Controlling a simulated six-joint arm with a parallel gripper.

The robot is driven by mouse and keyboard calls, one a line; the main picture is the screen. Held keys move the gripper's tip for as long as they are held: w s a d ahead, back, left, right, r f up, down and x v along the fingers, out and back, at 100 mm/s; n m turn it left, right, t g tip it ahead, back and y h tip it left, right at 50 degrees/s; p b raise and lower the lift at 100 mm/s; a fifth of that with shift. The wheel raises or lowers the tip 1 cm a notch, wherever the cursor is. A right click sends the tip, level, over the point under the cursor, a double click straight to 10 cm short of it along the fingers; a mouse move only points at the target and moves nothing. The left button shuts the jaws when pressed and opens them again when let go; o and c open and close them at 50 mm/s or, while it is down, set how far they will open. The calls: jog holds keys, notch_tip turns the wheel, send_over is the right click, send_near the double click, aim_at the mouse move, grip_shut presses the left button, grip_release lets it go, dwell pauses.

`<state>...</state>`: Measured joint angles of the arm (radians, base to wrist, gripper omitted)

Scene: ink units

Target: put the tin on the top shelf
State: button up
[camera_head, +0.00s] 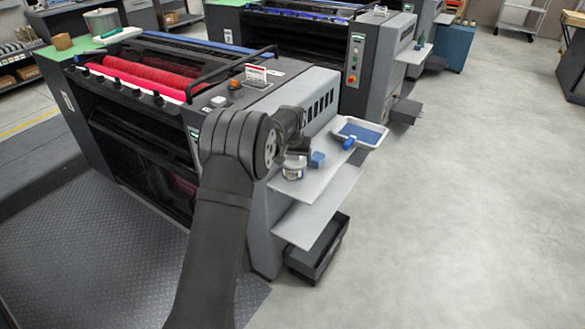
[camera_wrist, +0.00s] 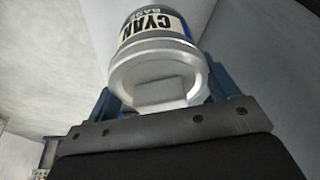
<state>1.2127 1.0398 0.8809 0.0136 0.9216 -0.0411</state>
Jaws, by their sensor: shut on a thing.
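The tin is a white and grey container with a "CYAN BASE" label, and it fills the upper middle of the wrist view (camera_wrist: 155,48). In the head view the tin (camera_head: 293,169) shows small at the end of my arm, over the near part of the top shelf (camera_head: 322,172). My gripper (camera_head: 302,157) is shut on the tin, with a blue finger on each side of it in the wrist view (camera_wrist: 160,88). I cannot tell whether the tin's base touches the shelf. My wrist hides part of the shelf's inner edge.
A lower shelf (camera_head: 305,222) and a black bin (camera_head: 320,255) are below. The press (camera_head: 260,95) stands left; open floor lies right.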

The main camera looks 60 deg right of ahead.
jog(key=shift+w+d+f, duration=0.15)
jog(key=shift+w+f, duration=0.15)
jog(key=shift+w, duration=0.25)
jog(key=shift+f, duration=1.95)
jog(key=shift+f, duration=0.1)
jog(key=o, duration=1.3)
jog(key=shift+f, duration=0.1)
jog(key=v, duration=1.2)
jog(key=shift+s, duration=0.1)
